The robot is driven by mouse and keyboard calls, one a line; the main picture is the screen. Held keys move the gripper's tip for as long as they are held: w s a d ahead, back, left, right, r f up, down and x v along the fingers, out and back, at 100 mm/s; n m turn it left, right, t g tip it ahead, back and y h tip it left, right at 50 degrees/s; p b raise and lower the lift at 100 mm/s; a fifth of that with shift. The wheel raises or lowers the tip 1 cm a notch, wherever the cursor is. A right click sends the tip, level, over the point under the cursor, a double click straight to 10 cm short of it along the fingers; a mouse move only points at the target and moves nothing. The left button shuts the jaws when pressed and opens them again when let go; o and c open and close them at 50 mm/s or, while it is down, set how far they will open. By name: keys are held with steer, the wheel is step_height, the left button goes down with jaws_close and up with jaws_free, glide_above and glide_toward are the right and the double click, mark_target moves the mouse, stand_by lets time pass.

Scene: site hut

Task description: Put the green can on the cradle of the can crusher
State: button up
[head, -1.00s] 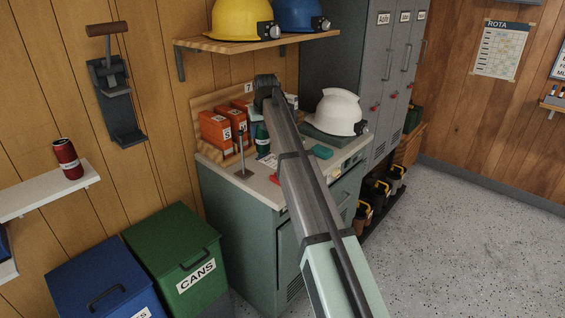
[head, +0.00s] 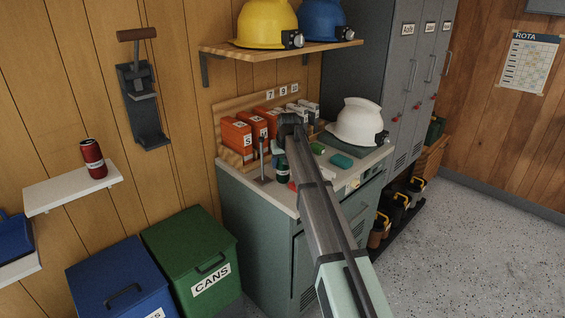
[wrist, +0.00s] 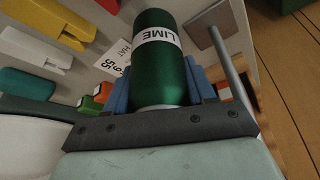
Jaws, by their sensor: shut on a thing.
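The green can (wrist: 160,75), with a white LIME label, is between the blue fingers of my gripper (wrist: 160,92) in the wrist view. My gripper is shut on it. In the head view my gripper (head: 284,150) is over the cabinet top, and the can (head: 282,172) shows below it, partly hidden by my arm. I cannot tell whether the can touches the top. The can crusher (head: 141,100) is on the wood wall at left, with a brown handle at its top and a dark bracket. It stands empty and well apart from my gripper.
A metal rod on a base (head: 262,162) stands close beside the can. Orange boxes (head: 237,138), a white helmet (head: 357,121) and small items crowd the cabinet top (head: 228,163). A red can (head: 94,160) stands on a white shelf (head: 72,190). Lidded green (head: 180,235) and blue (head: 90,275) bins stand below.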

steer(key=o, duration=1.3)
steer(key=shift+f, duration=0.1)
steer(key=v, duration=1.2)
